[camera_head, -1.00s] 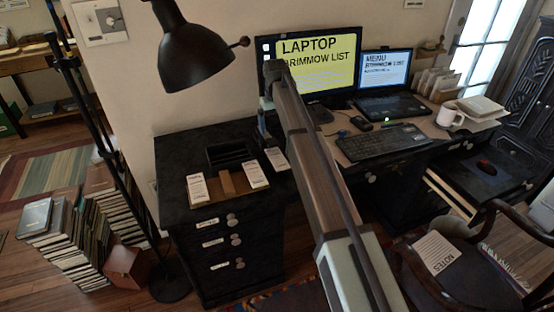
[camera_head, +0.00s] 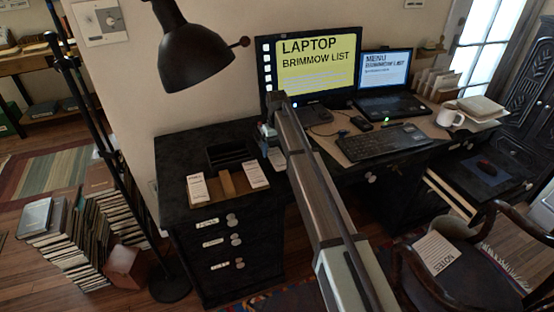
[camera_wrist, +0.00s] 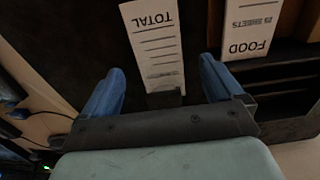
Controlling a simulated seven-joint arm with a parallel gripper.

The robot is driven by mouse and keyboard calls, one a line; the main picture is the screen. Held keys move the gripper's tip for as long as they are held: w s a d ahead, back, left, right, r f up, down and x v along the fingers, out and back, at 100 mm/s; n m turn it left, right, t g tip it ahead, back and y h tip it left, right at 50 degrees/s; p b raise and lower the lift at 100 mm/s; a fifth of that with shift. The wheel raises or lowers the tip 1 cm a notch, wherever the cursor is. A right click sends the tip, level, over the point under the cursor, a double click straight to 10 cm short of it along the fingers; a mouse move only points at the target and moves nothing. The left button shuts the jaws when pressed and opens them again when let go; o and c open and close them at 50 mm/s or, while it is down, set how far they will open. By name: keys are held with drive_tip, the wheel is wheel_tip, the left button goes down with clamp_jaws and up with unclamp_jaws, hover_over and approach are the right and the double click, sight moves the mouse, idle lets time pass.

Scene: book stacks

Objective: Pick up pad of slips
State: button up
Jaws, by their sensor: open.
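Three white pads of slips lie on the black desk. One pad (camera_head: 197,190) is at the left, one (camera_head: 255,174) is in the middle, and the third (camera_head: 278,159) shows beside my arm, partly hidden. In the wrist view, a pad printed TOTAL (camera_wrist: 153,40) lies between the two blue fingers of my gripper (camera_wrist: 162,70). The fingers are apart, one on each side of it, with nothing held. I cannot tell how high they are above the desk. A pad printed FOOD (camera_wrist: 248,25) lies to the right. In the head view my gripper (camera_head: 268,132) is near the third pad.
A black open organizer (camera_head: 228,154) stands behind the pads, and a brown block (camera_head: 227,184) lies between two of them. A dark lamp (camera_head: 200,50) hangs over the desk's left part. A monitor (camera_head: 318,62), keyboard (camera_head: 382,141) and laptop (camera_head: 388,98) stand to the right.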

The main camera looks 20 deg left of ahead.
drive_tip(key=shift+f, duration=1.35)
drive_tip(key=c, duration=1.2)
drive_tip(key=shift+r, duration=0.15)
drive_tip(key=shift+r, duration=0.6)
drive_tip(key=s+d, duration=1.7)
drive_tip(key=shift+r, duration=0.1)
drive_tip(key=shift+r, duration=2.95)
